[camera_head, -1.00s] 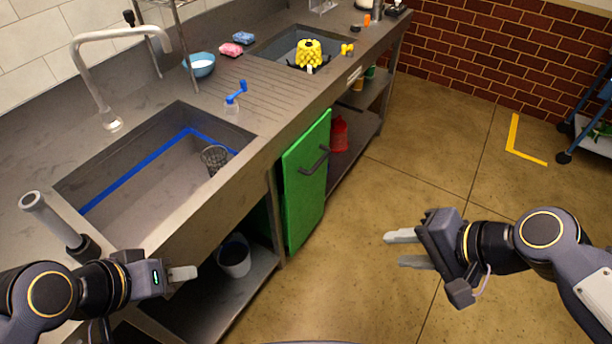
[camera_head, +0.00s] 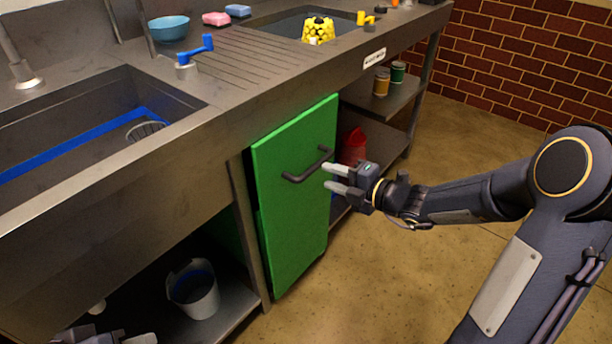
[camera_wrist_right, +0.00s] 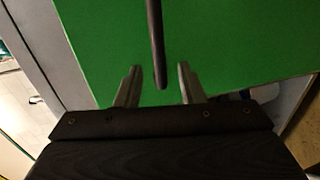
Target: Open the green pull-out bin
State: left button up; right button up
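The green pull-out bin (camera_head: 292,215) has a flat green front under the steel counter, and it looks closed. Its dark bar handle (camera_head: 307,166) is near the top of the front. My right gripper (camera_head: 332,178) is open just to the right of the handle, its fingers pointing at it. In the right wrist view the handle (camera_wrist_right: 157,45) runs down between the two open fingertips (camera_wrist_right: 158,85), with a gap on each side. My left gripper (camera_head: 110,337) shows only in part at the bottom left edge, and its fingers cannot be made out clearly.
A grey bucket (camera_head: 193,290) stands on the low shelf left of the bin. A red container (camera_head: 353,146) and small jars (camera_head: 381,82) are on the shelves to its right. The counter edge overhangs the bin. The floor (camera_head: 400,285) in front is clear.

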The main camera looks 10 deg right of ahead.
aim_at(314, 171)
jog(key=b+x, duration=0.2)
jog(key=x, duration=0.4)
jog(key=shift+a, duration=0.2)
jog(key=shift+w+a, duration=0.2)
jog(key=shift+w, duration=0.15)
jog(key=shift+c, duration=0.5)
grip_shut()
